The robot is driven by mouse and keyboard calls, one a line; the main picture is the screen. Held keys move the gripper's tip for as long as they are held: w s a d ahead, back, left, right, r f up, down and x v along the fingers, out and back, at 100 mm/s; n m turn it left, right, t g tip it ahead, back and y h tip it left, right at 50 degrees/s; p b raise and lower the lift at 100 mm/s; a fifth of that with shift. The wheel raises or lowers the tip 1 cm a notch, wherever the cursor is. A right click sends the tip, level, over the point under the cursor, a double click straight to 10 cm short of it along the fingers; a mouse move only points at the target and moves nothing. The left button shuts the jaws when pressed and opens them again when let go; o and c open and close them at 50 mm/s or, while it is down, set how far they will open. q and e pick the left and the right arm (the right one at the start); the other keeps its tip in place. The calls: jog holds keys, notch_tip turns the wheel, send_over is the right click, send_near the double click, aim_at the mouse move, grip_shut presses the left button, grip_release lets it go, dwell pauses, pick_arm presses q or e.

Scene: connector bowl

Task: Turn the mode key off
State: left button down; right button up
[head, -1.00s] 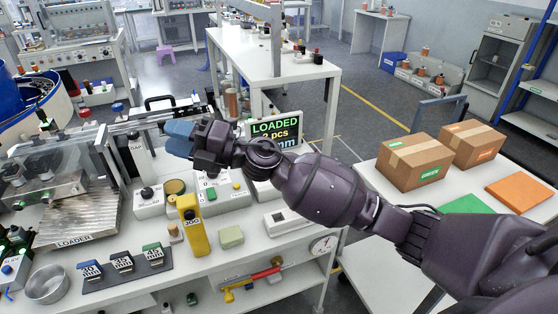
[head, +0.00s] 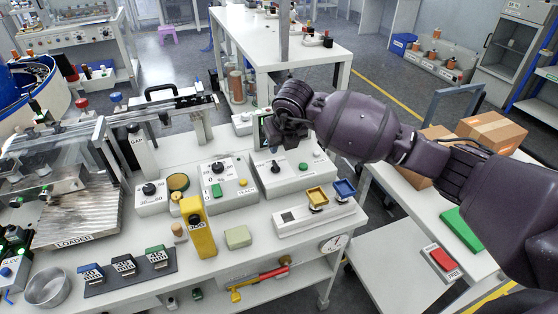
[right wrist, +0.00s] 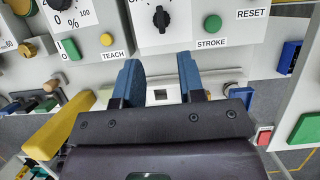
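A white control box (head: 292,184) carries a black knob (head: 275,167) and a green button (head: 303,167). No mode label is readable, so I cannot tell which control is the mode key. My right gripper (head: 283,143) hangs over the back of this box in the head view, its tips hard to see there. In the right wrist view my gripper (right wrist: 160,72) is open, its two blue fingers apart with nothing between them. My left gripper is not in view.
A second box (head: 228,180) with a dial and a TEACH label stands left of it. A yellow block (head: 197,228) stands in front. The display (head: 265,130) is mostly hidden behind my arm.

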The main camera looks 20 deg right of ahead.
aim_at(276, 164)
jog(key=b+x, duration=0.1)
jog(key=x, duration=1)
jog(key=shift+s+b, duration=0.15)
jog(key=shift+b, duration=0.25)
grip_shut()
